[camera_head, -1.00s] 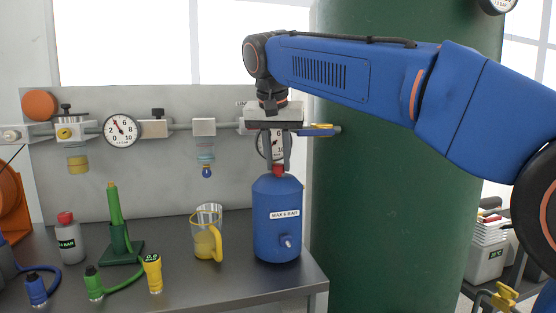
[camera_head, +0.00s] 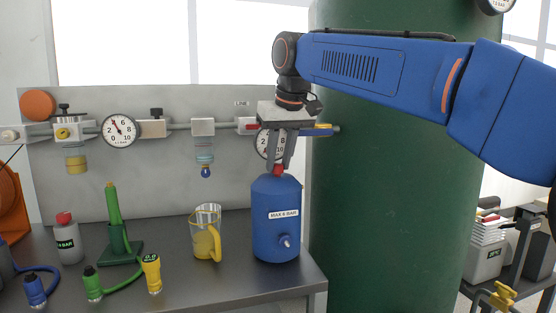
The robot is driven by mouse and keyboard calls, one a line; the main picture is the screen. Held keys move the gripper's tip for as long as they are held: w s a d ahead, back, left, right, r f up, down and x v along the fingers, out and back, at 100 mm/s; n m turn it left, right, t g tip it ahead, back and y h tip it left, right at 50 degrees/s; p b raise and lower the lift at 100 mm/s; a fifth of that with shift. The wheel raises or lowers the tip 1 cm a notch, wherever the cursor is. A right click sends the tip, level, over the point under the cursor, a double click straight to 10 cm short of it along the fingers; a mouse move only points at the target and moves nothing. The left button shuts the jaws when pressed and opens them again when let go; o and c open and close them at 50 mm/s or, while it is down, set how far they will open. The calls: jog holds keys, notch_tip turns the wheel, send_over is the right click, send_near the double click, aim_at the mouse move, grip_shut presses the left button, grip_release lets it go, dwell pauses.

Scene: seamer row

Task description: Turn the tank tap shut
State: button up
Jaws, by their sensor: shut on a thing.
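My gripper (camera_head: 279,167) points down, its two fingers at the red top (camera_head: 279,169) of a blue tank (camera_head: 276,220) on the bench. It is shut on that red top, partly hidden between the fingertips. A yellow lever (camera_head: 318,130) sits on the pipe beside the big green tank (camera_head: 400,200), right of my gripper and roughly in line with the pipe. I cannot tell which of these is the task's tap.
A clear jug with a yellow handle (camera_head: 206,235) stands left of the blue tank. A pressure gauge (camera_head: 119,131) hangs on the back panel; another is partly hidden behind my fingers. Another yellow tap (camera_head: 501,296) shows at lower right. The bench front is partly clear.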

jog(key=shift+n+g+y, duration=0.3)
jog(key=shift+n+y, duration=0.1)
jog(key=shift+n, duration=0.7)
jog(key=shift+d, duration=0.1)
jog(key=o, duration=1)
jog(key=shift+o, duration=0.2)
